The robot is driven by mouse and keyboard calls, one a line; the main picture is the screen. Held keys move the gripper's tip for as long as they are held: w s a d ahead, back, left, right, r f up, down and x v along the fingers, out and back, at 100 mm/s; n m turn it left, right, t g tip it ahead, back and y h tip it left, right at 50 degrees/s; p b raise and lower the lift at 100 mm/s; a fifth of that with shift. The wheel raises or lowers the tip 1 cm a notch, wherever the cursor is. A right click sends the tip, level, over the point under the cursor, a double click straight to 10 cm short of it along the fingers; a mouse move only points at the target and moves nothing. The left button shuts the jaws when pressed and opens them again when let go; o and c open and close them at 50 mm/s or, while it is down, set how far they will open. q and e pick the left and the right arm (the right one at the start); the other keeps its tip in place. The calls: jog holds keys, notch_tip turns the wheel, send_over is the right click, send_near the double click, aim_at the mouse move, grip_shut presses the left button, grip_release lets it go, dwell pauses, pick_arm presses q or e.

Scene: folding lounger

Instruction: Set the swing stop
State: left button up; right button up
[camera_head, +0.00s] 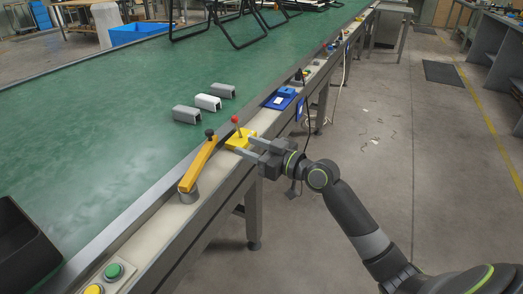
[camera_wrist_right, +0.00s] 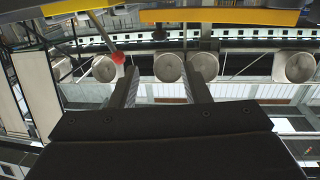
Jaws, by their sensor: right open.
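A yellow bar (camera_head: 198,165) with a black knob (camera_head: 209,133) at its far end stands on a round grey pivot (camera_head: 189,195) on the conveyor's side rail. Just beyond it is a yellow block (camera_head: 240,138) with an upright lever topped by a red knob (camera_head: 235,119). My right gripper (camera_head: 247,147) is open and empty, its fingers pointing left at the yellow block's near side; I cannot tell whether they touch it. In the right wrist view the red knob (camera_wrist_right: 117,57) shows beside the left finger of the open gripper (camera_wrist_right: 160,75). My left gripper is not in view.
A blue tray (camera_head: 279,102) sits farther along the rail. Green and yellow buttons (camera_head: 113,271) are at the near end, beside a black bin (camera_head: 22,250).

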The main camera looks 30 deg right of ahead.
jog(key=shift+v, duration=1.5)
jog(key=shift+c, duration=0.2)
